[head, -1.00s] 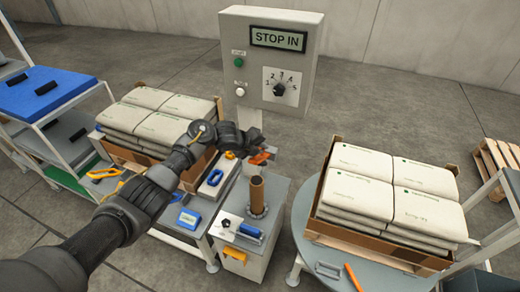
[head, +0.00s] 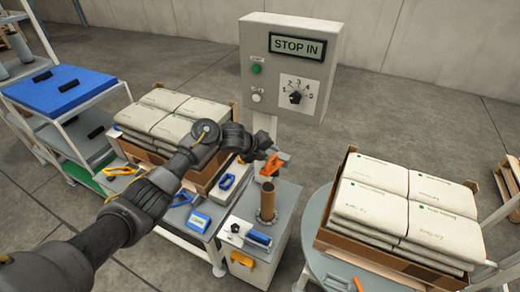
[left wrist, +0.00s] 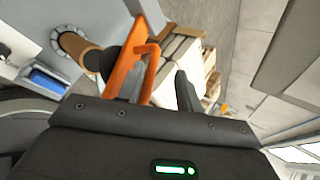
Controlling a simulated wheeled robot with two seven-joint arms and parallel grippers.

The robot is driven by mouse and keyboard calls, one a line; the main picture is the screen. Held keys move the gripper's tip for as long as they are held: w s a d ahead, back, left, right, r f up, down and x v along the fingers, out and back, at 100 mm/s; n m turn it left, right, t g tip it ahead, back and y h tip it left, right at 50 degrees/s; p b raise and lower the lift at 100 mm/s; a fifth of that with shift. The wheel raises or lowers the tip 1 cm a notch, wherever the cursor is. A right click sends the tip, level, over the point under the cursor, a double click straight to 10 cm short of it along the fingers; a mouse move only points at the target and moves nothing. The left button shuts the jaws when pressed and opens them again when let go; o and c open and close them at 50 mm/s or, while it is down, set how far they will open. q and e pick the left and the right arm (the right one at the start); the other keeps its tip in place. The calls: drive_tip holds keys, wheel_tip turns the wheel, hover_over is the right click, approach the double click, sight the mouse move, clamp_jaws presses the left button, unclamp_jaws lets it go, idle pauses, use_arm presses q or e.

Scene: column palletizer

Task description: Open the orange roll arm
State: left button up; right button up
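The orange roll arm (head: 271,167) is on the grey cabinet's post, above and behind the upright brown roll (head: 267,200). My left gripper (head: 262,153) is right at the orange arm in the head view. In the left wrist view the orange arm (left wrist: 133,65) stands in front of the gripper, between a dark finger on the right and a dark shape on the left. The gripper looks open, with a gap beside the orange arm; contact cannot be told. The brown roll also shows in the left wrist view (left wrist: 78,47). My right gripper is not in view.
A control box (head: 290,68) reading STOP IN stands behind my gripper on a post. Stacked bags in cartons stand on the left (head: 175,122) and right (head: 405,200). A blue-handled tool (head: 228,182) and blue box (head: 199,221) lie nearby.

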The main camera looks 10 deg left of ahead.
use_arm(q)
drive_tip(key=v, duration=0.7)
drive_tip(key=shift+s, duration=0.1)
